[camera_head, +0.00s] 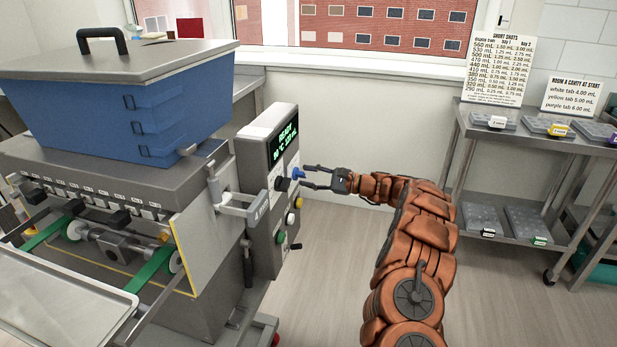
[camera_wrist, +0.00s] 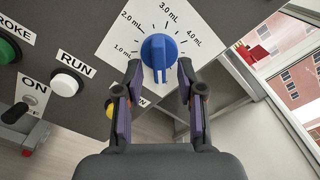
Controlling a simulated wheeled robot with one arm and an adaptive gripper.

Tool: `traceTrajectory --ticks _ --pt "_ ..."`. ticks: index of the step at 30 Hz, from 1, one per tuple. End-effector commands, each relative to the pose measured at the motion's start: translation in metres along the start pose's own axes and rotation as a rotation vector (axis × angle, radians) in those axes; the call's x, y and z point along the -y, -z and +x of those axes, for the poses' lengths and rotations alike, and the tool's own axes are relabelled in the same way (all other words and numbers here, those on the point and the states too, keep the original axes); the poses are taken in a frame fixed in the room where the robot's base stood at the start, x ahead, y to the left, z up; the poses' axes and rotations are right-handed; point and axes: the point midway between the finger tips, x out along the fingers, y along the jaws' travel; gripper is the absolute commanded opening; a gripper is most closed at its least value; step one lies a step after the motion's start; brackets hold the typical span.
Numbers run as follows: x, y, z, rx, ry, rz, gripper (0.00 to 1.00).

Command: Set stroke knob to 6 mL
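The blue stroke knob (camera_wrist: 158,52) sits on a white dial plate (camera_wrist: 120,42) in the wrist view. Readable marks run from 1.0 mL at the lower left over 2.0 and 3.0 to 4.0 mL at the right. No 6 mL label is visible, and I cannot tell the knob's setting. My gripper (camera_wrist: 159,72) is open, with one fingertip on each side of the knob's near end; contact is not clear. In the head view the knob (camera_head: 297,173) sticks out from the control panel (camera_head: 262,205), and my gripper (camera_head: 316,178) reaches it from the right.
The panel carries a green display (camera_head: 285,145), a RUN button (camera_wrist: 66,83), an ON switch (camera_wrist: 30,101), a green button (camera_wrist: 8,48) and a yellow button (camera_wrist: 110,106). A rack (camera_head: 505,235) with trays and signs stands right. Open floor lies between.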

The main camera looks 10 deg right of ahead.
Motion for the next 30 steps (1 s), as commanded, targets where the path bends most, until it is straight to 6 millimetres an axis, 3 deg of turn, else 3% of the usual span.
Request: traceTrajectory --ticks 18,24,30 --pt "0.001 0.001 -0.1 -0.001 0.001 -0.001 0.39" --pt "0.001 0.001 -0.115 -0.002 0.002 0.0 0.39" --pt "0.0 0.001 -0.117 -0.001 0.001 0.0 0.39"
